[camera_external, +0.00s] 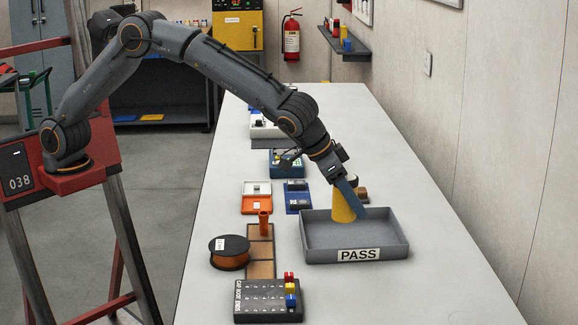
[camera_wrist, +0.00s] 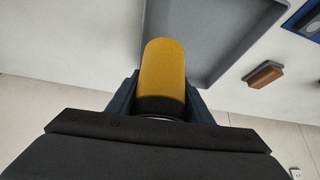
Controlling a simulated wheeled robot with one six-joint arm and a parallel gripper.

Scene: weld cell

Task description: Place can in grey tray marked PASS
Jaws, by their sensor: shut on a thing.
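In the wrist view the can (camera_wrist: 162,75) sits between the two dark blue fingers of my gripper (camera_wrist: 160,95). The grey tray (camera_external: 384,246) has a white PASS label (camera_external: 359,254) on its front wall and otherwise looks empty. In the wrist view part of the tray (camera_wrist: 225,70) lies behind the can. I cannot tell whether the can touches the tray floor.
A brown-topped block (camera_external: 361,193) stands just behind the tray. An orange-brown spool (camera_external: 230,252), an orange cylinder (camera_external: 264,223) and a dark rack (camera_external: 267,300) are left of the tray. Small boxes line the table's left side. The table (camera_external: 440,285) is clear right of the tray.

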